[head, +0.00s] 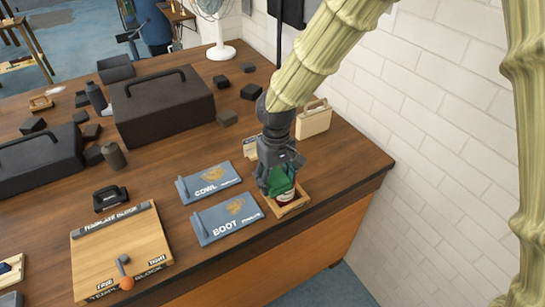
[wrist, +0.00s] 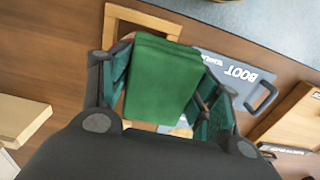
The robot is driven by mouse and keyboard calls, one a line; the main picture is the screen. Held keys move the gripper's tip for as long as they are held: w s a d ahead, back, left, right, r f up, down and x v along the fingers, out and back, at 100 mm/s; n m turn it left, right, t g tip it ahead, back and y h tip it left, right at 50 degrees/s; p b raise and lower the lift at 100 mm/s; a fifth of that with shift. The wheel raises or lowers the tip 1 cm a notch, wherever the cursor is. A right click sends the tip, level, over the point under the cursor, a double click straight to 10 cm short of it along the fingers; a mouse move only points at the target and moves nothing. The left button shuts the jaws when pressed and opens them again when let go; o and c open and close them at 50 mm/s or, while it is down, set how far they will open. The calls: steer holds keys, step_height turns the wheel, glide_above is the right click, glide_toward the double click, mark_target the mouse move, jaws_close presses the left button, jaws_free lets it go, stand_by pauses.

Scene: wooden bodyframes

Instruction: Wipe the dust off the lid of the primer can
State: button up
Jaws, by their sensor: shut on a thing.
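My gripper (head: 277,172) points down at the right end of the wooden table and is shut on a folded green cloth (head: 280,182). In the wrist view the cloth (wrist: 163,82) fills the space between the two fingers (wrist: 160,100). Directly below the cloth, a red and white can (head: 286,196), seemingly the primer can, stands in a shallow wooden tray (head: 303,203). The cloth and gripper hide the can's lid, so I cannot see any dust or tell whether cloth and lid touch. The tray's rim (wrist: 125,14) also shows in the wrist view.
Blue panels marked COWL (head: 208,182) and BOOT (head: 226,218) lie left of the can. A wooden template block (head: 120,250) with an orange-knobbed lever is farther left. A beige case (head: 314,120) stands behind my gripper. A white brick wall (head: 430,130) bounds the right.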

mark_target(275, 176)
step_height(275, 176, up, 3)
steer(key=shift+w+d+f+p, duration=0.15)
steer(key=shift+p, duration=0.15)
steer(key=r, duration=0.1)
steer(key=p, duration=0.1)
steer(key=r+p, duration=0.1)
steer(key=shift+a+r, duration=0.25)
steer(key=shift+r, duration=0.1)
steer(key=shift+d+r+p, duration=0.1)
steer(key=shift+r+p, duration=1.2)
steer(key=shift+r, duration=0.05)
steer(key=shift+f, duration=0.1)
